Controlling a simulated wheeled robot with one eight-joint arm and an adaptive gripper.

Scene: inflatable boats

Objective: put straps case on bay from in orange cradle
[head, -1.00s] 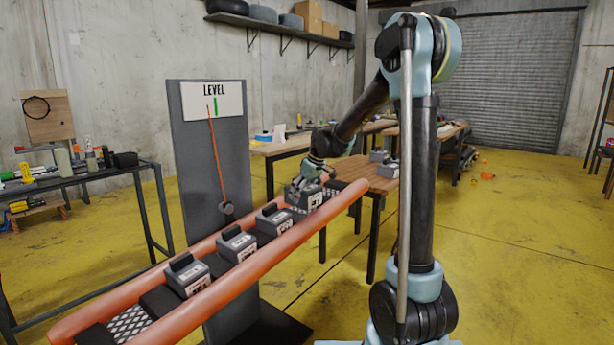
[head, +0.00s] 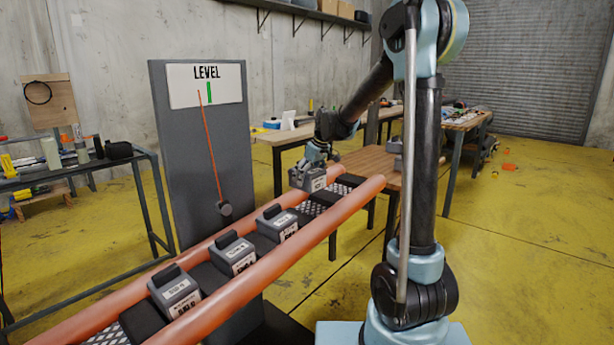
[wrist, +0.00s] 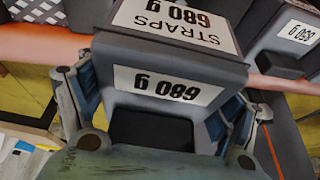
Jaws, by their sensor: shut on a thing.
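My gripper (head: 314,168) is shut on the grey straps case (head: 306,181) near the far end of the orange cradle (head: 272,272). The case appears raised just above the cradle, with mesh and a dark bay (head: 326,196) showing below it. In the wrist view, the straps case (wrist: 172,55) is labelled "STRAPS 680 g" and sits between my fingers. Three other grey cases sit in the cradle: a far one (head: 276,222), a middle one (head: 233,252) and a near one (head: 175,291).
A grey board with a LEVEL sign (head: 206,85) stands behind the cradle; its red needle leans left of the green mark. A wooden table (head: 372,163) with a grey case on it stands beyond the cradle. A tool bench (head: 75,172) is at left. Yellow floor is open at right.

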